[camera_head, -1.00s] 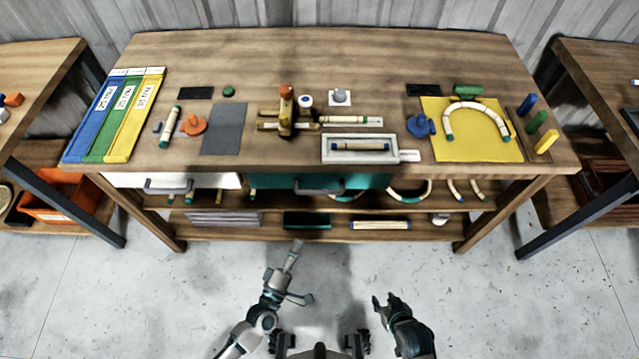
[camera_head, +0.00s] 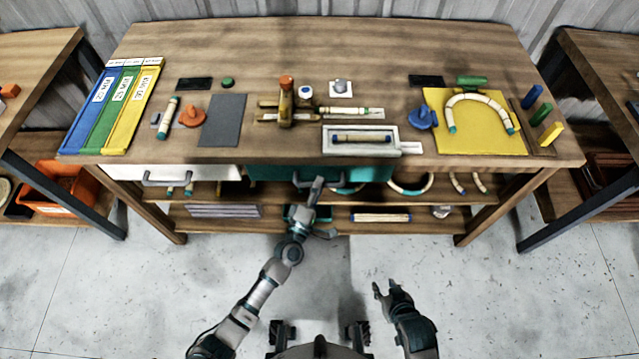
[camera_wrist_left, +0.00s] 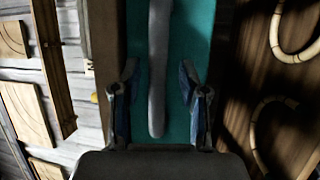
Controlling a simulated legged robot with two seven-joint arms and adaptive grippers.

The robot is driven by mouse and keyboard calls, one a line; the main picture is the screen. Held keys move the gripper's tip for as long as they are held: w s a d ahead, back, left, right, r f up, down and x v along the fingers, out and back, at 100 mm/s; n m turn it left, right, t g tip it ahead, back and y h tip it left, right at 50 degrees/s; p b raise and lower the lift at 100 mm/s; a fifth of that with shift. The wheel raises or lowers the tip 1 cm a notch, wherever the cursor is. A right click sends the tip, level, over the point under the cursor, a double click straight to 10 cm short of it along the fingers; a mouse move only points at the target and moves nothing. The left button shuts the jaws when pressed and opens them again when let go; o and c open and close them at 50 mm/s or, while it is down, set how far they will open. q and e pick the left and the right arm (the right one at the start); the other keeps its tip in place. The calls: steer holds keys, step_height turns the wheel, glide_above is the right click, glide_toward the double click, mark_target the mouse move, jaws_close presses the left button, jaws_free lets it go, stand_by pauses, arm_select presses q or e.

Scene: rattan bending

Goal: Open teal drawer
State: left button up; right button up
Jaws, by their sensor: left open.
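The teal drawer (camera_head: 270,173) is in the front of the workbench, below the top's edge, and looks closed. Its grey handle (camera_head: 303,183) is partly hidden by my left gripper in the head view. My left gripper (camera_head: 318,184) is at the handle. In the left wrist view the teal drawer front (camera_wrist_left: 197,35) fills the middle, and the long grey handle (camera_wrist_left: 158,70) lies between the two open fingers of my left gripper (camera_wrist_left: 158,95), with a gap on both sides. My right gripper (camera_head: 383,289) is low, above the floor, away from the bench and holding nothing visible.
A white drawer (camera_head: 190,172) with a handle is left of the teal one. A shelf (camera_head: 340,222) with rattan pieces lies below. The workbench top (camera_head: 320,60) holds trays, tools and a yellow board (camera_head: 480,145). The floor in front is free.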

arm_select(q)
steer(key=shift+w+d+r, duration=0.1)
steer(key=shift+w+d, duration=0.05)
steer(key=shift+w, duration=0.3)
arm_select(e)
steer(key=shift+w+a+r, duration=0.1)
steer(key=shift+w+r, duration=0.05)
steer(key=shift+w, duration=0.1)
arm_select(q)
steer(key=shift+c, duration=0.2)
jaws_close()
steer(key=shift+s, duration=0.15)
arm_select(e)
steer(key=shift+s, duration=0.1)
